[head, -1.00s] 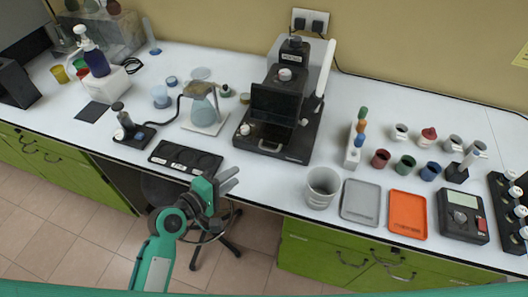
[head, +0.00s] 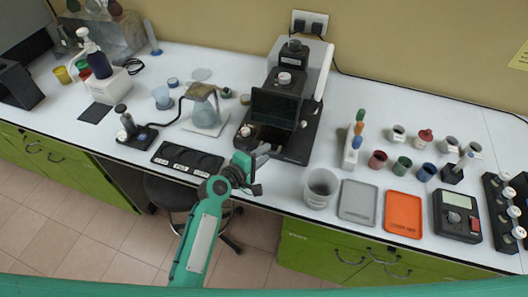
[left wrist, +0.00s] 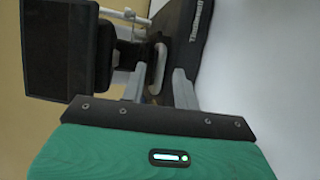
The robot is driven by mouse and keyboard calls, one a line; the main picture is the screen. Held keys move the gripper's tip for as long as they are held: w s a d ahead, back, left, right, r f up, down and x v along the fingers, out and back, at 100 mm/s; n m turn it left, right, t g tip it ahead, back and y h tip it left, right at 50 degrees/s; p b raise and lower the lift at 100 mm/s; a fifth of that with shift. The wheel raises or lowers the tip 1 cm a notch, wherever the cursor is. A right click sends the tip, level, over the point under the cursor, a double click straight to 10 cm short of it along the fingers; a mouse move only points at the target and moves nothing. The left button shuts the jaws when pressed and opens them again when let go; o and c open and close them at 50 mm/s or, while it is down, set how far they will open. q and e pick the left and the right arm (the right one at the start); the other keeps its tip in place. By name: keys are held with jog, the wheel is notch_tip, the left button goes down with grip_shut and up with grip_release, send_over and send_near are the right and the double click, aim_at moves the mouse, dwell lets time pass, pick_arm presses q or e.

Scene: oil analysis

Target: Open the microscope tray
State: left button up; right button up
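The black microscope (head: 290,82) stands at the middle of the bench, its dark screen (head: 274,106) facing me. It also shows in the left wrist view, with the dark screen (left wrist: 68,50) at upper left. The pale tray handle (left wrist: 157,68) is on the black base there. My left gripper (head: 264,152) is at the microscope's front edge and hides the handle in the head view. In the left wrist view its two grey fingers (left wrist: 159,86) are apart, with the handle between and just beyond their tips. I cannot tell whether they touch it. My right gripper is not in view.
A white beaker (head: 320,187) stands right of my left gripper, near the bench edge. Grey (head: 358,202) and orange (head: 403,214) trays lie further right. A black labelled plate (head: 187,160) and a flask (head: 206,113) are to the left.

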pick_arm(q)
jog(key=shift+w+d+f, duration=0.1)
jog(key=shift+w+d, duration=0.1)
jog(key=shift+d, duration=0.05)
jog(key=shift+c, duration=0.3)
grip_shut()
jog(key=s+a+p, duration=0.1)
jog(key=s+a, duration=0.3)
jog(key=s, duration=0.9)
jog(key=shift+a+p, duration=0.15)
jog(key=shift+p, duration=0.2)
jog(key=shift+o, duration=0.3)
grip_release()
